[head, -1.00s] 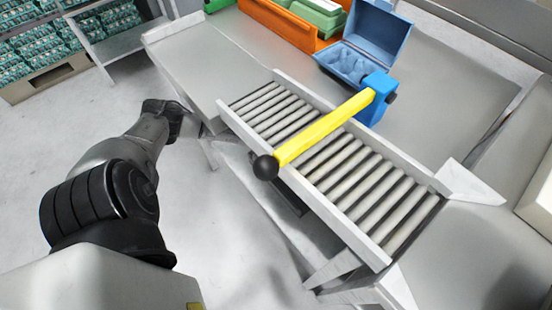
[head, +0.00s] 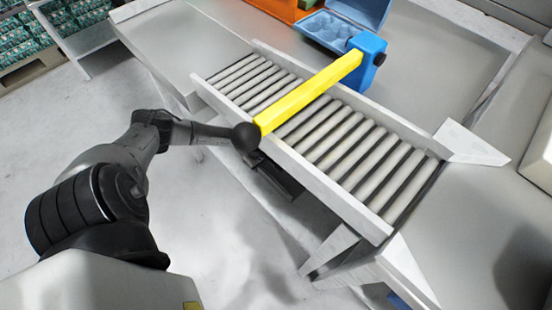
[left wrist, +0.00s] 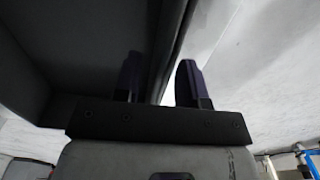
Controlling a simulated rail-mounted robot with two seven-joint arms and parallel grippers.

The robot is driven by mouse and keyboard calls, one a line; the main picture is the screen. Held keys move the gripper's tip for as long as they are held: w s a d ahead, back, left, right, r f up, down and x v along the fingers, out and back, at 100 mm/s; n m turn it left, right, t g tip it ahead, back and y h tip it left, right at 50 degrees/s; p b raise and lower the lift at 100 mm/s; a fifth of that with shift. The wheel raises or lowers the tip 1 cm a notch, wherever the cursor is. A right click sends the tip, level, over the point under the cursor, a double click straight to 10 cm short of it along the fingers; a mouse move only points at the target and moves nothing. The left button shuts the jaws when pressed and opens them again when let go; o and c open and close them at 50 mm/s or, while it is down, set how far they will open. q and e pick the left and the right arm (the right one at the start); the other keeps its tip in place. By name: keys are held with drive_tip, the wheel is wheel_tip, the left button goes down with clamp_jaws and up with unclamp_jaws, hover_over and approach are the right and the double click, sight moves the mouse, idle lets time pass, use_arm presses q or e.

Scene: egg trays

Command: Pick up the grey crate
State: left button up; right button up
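I do not see a grey crate in the head view or the left wrist view. My left arm reaches right in the head view, with its dark end (head: 212,132) beside the black ball of the yellow lever; I cannot tell whether they touch. In the left wrist view the two fingers of my left gripper (left wrist: 160,82) stand apart with nothing held between them. A dark grey surface and a pale strip lie beyond them. My right gripper is not in view.
A roller conveyor (head: 335,135) crosses the table (head: 420,75), with a yellow lever bar (head: 310,92) over it. An open blue egg box (head: 322,30) and an orange crate (head: 262,9) stand behind. Stacked egg trays (head: 25,38) are far left.

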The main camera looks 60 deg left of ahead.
use_arm(q)
drive_tip(key=shift+r, duration=0.1)
drive_tip(key=shift+a, duration=0.2)
drive_tip(key=c, duration=0.3)
drive_tip(key=shift+d, duration=0.1)
clamp_jaws()
idle(0.6)
